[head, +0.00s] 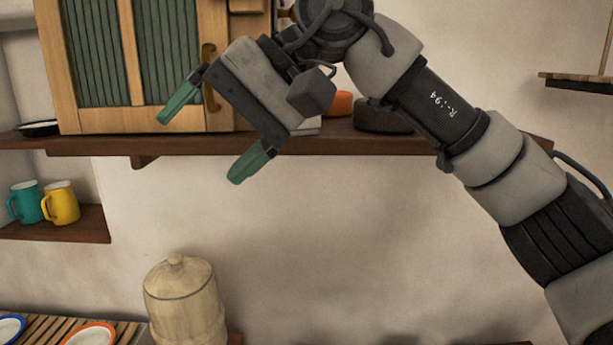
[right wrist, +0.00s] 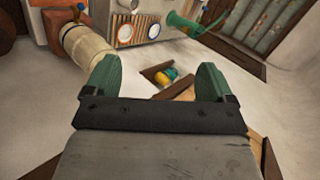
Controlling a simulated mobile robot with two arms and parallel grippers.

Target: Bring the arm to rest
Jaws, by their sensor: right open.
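My right gripper (head: 212,137) is raised in front of the wooden shelf, with its green fingers spread wide and nothing between them. In the head view its arm comes in from the lower right and reaches up to the left. The gripper overlaps the lower right part of the cabinet in the picture; whether it touches it I cannot tell. In the right wrist view the open fingers (right wrist: 158,82) also show empty. My left gripper is not in view.
A cabinet (head: 150,60) with green panels stands on the shelf (head: 350,142). A teal mug (head: 27,203) and a yellow mug (head: 62,204) sit on a small lower shelf. A lidded jar (head: 184,300) stands below. The wall between is bare.

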